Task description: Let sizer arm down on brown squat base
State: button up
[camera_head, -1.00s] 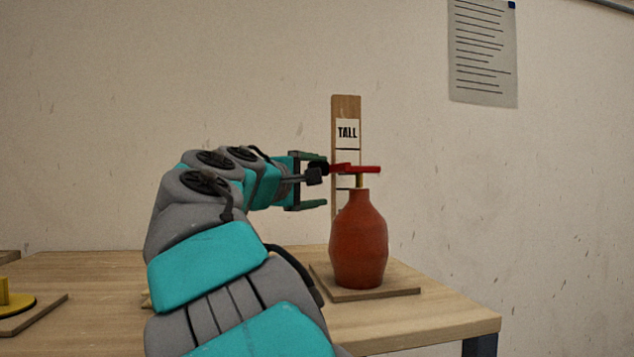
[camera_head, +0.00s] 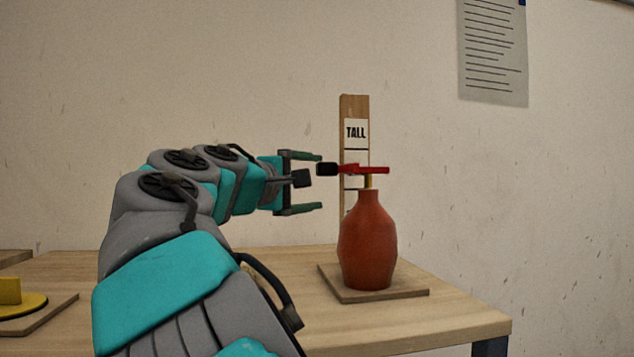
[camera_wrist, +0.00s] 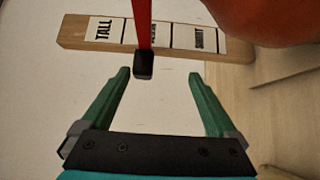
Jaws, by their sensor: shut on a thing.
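The brown squat base (camera_head: 367,240) is a reddish-brown bottle shape with a short brass stem on top, upright on a thin board. The sizer arm (camera_head: 372,170) is a red bar with a black end block, level in front of the post. It lies over the stem and seems to meet its top. My gripper (camera_head: 318,182) is left of the black block, fingers spread. In the wrist view the red arm (camera_wrist: 142,22) and its block are near the left fingertip, with a wide gap to the right finger. Neither finger visibly grips it.
The wooden post (camera_head: 353,106) behind the base carries a TALL label and more labels in the wrist view. A yellow part (camera_head: 12,292) sits on a board at the far left. The wooden table (camera_head: 455,318) is bare right of the base.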

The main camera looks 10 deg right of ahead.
jog(key=shift+v, duration=2)
jog(key=shift+r+p, duration=0.15)
jog(key=shift+p, duration=0.4)
jog(key=v, duration=0.7)
jog(key=shift+s+a, duration=0.25)
